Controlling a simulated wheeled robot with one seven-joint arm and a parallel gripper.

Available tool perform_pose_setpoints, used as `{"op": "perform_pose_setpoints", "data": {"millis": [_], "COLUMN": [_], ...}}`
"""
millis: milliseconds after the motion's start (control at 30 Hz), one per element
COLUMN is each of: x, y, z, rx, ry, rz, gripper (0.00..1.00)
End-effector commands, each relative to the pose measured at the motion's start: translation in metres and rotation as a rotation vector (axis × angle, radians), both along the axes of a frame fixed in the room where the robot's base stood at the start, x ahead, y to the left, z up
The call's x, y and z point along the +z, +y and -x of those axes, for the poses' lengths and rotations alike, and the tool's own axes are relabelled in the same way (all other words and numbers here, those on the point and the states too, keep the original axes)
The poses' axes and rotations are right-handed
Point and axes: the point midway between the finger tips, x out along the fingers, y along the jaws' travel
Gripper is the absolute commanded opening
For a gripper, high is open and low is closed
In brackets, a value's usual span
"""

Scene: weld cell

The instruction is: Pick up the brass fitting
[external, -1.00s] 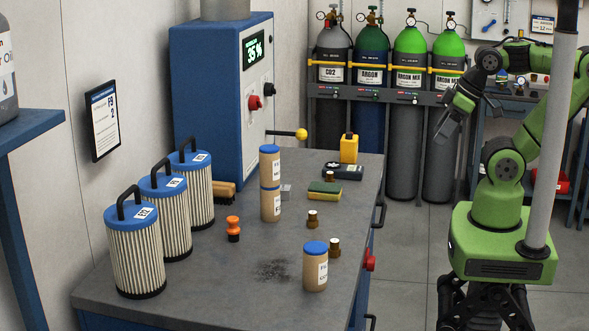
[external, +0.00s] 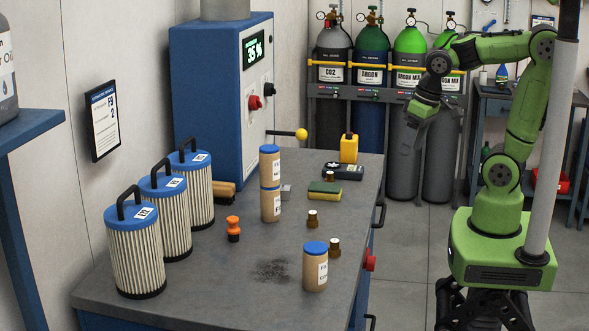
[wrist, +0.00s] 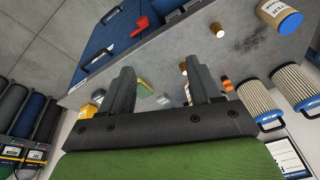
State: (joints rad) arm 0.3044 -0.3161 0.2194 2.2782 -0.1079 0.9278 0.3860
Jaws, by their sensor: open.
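Several small brass fittings are on the grey bench (external: 190,282). In the external view, one fitting (external: 313,219) stands mid-bench, another (external: 334,247) is beside the blue-lidded jar (external: 315,268), and another (external: 329,177) is partly hidden behind the sponge (external: 324,191). The wrist view shows one fitting (wrist: 217,29) near a blue-lidded jar and another (wrist: 183,68) close to a fingertip in the picture. Which fitting is meant, I cannot tell. My gripper (external: 418,116) is open and empty, in the air right of the bench, apart from all fittings; its fingers (wrist: 161,68) frame the wrist view.
Stacked jars (external: 270,184), an orange-black item (external: 233,228), a yellow bottle (external: 348,149) and a dark meter (external: 343,171) stand around. Filter canisters (external: 136,250) line the left. Gas cylinders (external: 402,150) stand behind my arm.

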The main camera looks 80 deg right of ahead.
Motion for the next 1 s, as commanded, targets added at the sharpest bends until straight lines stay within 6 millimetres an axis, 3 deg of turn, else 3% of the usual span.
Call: {"op": "perform_pose_setpoints", "data": {"millis": [33,300,500,700,800,867,1000], "x": [-0.022,-0.111,-0.157,-0.171,-0.171,-0.173,-0.185], "y": [-0.005,-0.032,-0.077,-0.142,-0.159,-0.158,-0.132], "z": [-0.020,-0.103,-0.150,-0.172,-0.174,-0.176,-0.187], "rx": [-0.090,-0.584,-0.965,-1.241,-1.291,-1.302,-1.300], "ry": [0.067,0.343,0.509,0.615,0.634,0.641,0.646], "rz": [-0.051,-0.450,-0.891,-1.311,-1.403,-1.418,-1.413], "gripper": [0.63,0.63,0.63,0.63,0.63,0.63,0.63]}}
